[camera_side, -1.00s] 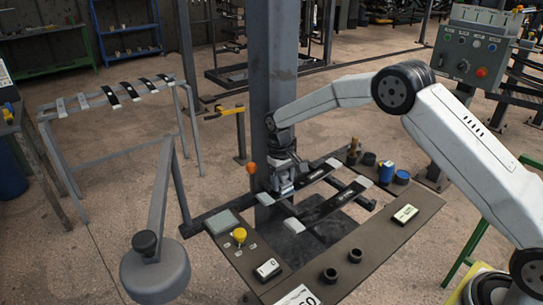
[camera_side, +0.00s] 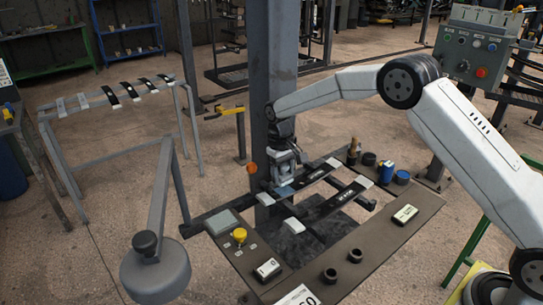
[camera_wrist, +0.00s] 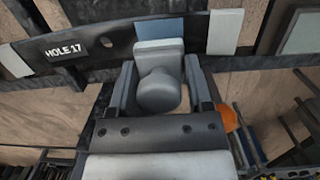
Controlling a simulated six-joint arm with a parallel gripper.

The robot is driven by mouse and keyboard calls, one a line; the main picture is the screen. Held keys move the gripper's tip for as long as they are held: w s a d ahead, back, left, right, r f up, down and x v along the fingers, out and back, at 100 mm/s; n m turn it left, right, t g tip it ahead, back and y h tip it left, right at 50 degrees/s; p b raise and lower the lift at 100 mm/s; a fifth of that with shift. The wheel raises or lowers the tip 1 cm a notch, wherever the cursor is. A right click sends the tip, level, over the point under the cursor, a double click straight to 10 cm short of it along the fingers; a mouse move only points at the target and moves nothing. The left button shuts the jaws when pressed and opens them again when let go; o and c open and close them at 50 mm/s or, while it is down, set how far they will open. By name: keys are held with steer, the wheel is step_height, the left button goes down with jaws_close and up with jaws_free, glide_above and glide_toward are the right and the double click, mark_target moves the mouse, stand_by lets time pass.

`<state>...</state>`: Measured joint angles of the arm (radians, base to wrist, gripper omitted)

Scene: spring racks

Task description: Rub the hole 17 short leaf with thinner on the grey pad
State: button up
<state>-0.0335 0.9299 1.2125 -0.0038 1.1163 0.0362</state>
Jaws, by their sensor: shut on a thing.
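The hole 17 leaf (camera_wrist: 112,45) is a dark strip with a white "HOLE 17" label, a round hole and pale ends. It lies across the wrist view and is the rear strip on the stand in the side view (camera_side: 318,174). A blue patch (camera_wrist: 160,28) shows on the leaf, right of the hole. My gripper (camera_wrist: 160,85) is shut on the round knob of the grey pad (camera_wrist: 160,48). The pad overlaps the leaf's near edge beside the blue patch; whether it touches cannot be told. In the side view my gripper (camera_side: 285,172) is over the leaf's left part.
A second dark strip (camera_side: 328,206) lies in front. A grey post (camera_side: 268,60) rises close behind my gripper. An orange ball (camera_side: 251,168) is just left of it.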

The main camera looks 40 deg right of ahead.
mark_target(284, 165)
steer(key=shift+r, duration=2.2)
steer(key=s+d+f, duration=0.1)
steer(key=s+f, duration=0.1)
steer(key=s, duration=1.4)
steer(key=shift+d+f, duration=0.4)
steer(key=shift+s, duration=0.1)
